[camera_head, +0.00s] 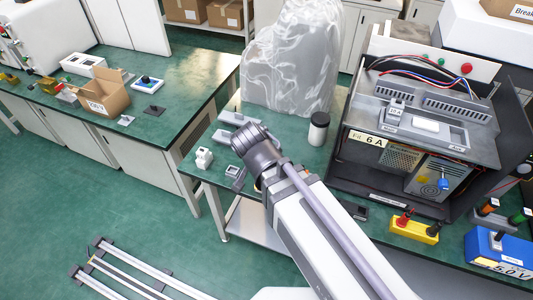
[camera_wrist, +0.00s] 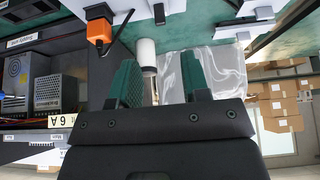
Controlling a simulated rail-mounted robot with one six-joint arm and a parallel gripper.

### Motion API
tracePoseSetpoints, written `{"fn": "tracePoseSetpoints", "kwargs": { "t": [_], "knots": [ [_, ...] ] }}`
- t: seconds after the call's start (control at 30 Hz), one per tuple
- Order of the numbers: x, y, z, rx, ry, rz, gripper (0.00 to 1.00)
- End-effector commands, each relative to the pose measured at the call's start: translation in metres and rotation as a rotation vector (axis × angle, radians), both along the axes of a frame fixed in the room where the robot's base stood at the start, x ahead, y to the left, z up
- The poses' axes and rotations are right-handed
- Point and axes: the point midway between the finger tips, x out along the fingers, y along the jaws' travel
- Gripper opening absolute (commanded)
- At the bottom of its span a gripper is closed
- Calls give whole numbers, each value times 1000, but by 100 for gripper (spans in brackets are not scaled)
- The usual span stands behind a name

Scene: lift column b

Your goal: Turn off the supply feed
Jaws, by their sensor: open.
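A black open-fronted cabinet (camera_head: 400,190) stands on the right bench, with a "6 A" plate across its front. A small blue knob (camera_head: 443,184) sits low inside it, beside a perforated metal power unit. In the wrist view a label (camera_wrist: 22,42) on the cabinet edge appears to read "Supply feed", upside down. The power unit (camera_wrist: 56,92) shows there too. My gripper (camera_wrist: 163,78) is open and empty, its two green-padded fingers apart, with the cabinet on their left. In the head view my wrist is left of the cabinet; the fingers are not clear there.
A yellow block (camera_head: 414,229) with red and black tops and a blue "5.0 V" box (camera_head: 497,252) stand before the cabinet. A black-capped white cylinder (camera_head: 318,129) and a plastic-draped object (camera_head: 290,60) stand behind my arm. An orange-and-black part (camera_wrist: 98,30) shows near my fingers.

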Motion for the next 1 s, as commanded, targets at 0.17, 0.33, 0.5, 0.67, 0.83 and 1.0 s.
{"fn": "tracePoseSetpoints", "kwargs": {
  "t": [0.17,0.33,0.5,0.67,0.83,1.0],
  "knots": [
    [21,-20,14,9,7,-62,43],
    [74,-31,16,158,354,-104,43],
    [54,-20,9,181,481,3,43],
    [54,-20,-4,180,477,1,43],
    [54,-20,-40,180,476,1,43],
    [54,-20,-81,180,475,0,43]
  ]
}}
